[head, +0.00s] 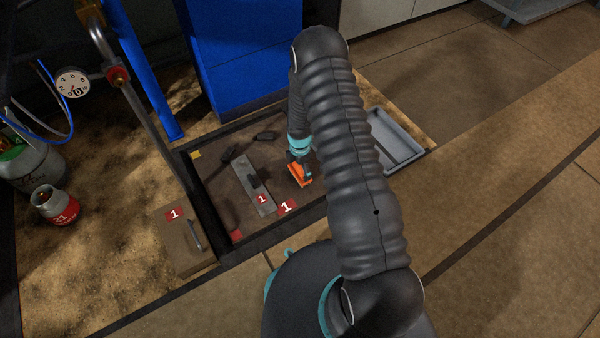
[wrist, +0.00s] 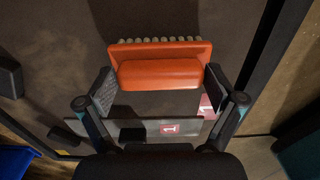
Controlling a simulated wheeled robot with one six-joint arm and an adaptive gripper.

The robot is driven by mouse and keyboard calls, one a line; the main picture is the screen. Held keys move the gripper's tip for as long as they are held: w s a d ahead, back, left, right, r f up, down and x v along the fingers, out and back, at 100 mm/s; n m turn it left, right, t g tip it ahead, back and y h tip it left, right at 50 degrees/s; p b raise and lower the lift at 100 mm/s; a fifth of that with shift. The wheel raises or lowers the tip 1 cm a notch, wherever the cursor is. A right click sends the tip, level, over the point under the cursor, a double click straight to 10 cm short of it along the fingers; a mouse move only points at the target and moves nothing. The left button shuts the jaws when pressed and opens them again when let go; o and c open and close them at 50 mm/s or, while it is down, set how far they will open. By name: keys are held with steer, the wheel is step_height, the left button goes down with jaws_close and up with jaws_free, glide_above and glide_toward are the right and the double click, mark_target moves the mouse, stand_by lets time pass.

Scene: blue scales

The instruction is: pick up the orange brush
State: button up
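The orange brush (wrist: 160,73) fills the space between the fingertips of my gripper (wrist: 161,84) in the wrist view. A row of pale bristles shows along its upper edge. The finger pads meet both ends of its rounded handle, and I see no gap there. In the head view the brush (head: 302,176) is just below my gripper (head: 299,157), low over the brown recessed panel (head: 222,189). Whether it still touches the panel is hard to tell. My arm hides part of the right side.
A metal plate (head: 243,176) marked 1 lies left of the brush. A dark tool (head: 266,136) lies beyond it. A grey tray (head: 405,145) is at the right, and a blue cabinet (head: 240,50) stands behind. Dark raised edges frame the panel. A gas cylinder (head: 58,207) stands far left.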

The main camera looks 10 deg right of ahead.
mark_target(301, 169)
steer(key=c, duration=0.5)
steer(key=shift+r, duration=0.55)
steer(key=r, duration=0.2)
steer(key=s+r, duration=0.1)
steer(key=r, duration=0.1)
steer(key=shift+d+p, duration=0.2)
steer(key=shift+p, duration=0.2)
steer(key=s+d+r, duration=0.1)
steer(key=s+r, duration=0.1)
steer(key=s, duration=0.1)
steer(key=s+d+r, duration=0.1)
steer(key=s+r, duration=0.1)
steer(key=s, duration=0.1)
steer(key=s+d+r+p, duration=0.1)
steer(key=s+r, duration=0.1)
steer(key=s, duration=0.2)
steer(key=shift+d, duration=0.1)
